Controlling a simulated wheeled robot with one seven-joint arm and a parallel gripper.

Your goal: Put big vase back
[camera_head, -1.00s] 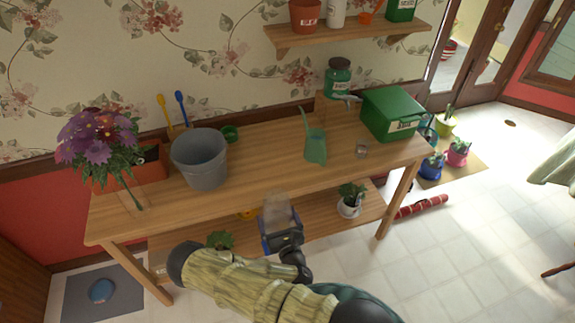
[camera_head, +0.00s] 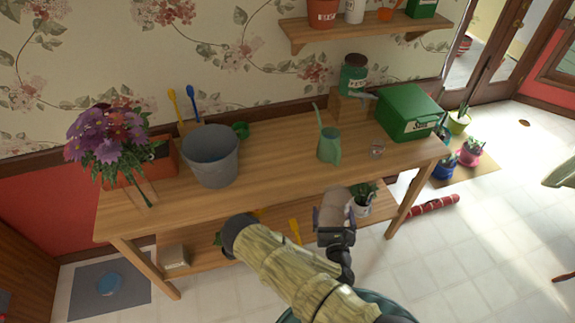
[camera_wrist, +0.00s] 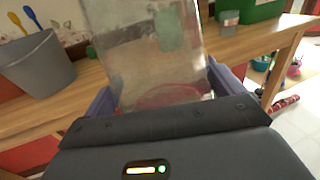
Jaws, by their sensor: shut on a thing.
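My gripper (camera_head: 334,220) is in front of the workbench, at the height of its front edge in the picture. It is shut on a big clear glass vase (camera_wrist: 150,45). In the wrist view my gripper (camera_wrist: 162,92) has its two purple-grey fingers on either side of the vase's lower part. In the head view the vase (camera_head: 337,203) stands up from the fingers and overlaps the lower shelf and a potted plant behind it. The vase looks roughly upright, and the bench shows through its glass.
The wooden workbench (camera_head: 275,165) bears a grey bucket (camera_head: 211,158), purple flowers (camera_head: 105,140), a green watering can (camera_head: 329,147), a small glass jar (camera_head: 377,150) and a green box (camera_head: 408,112). Its top is clear between bucket and watering can. A wall shelf (camera_head: 365,27) hangs above.

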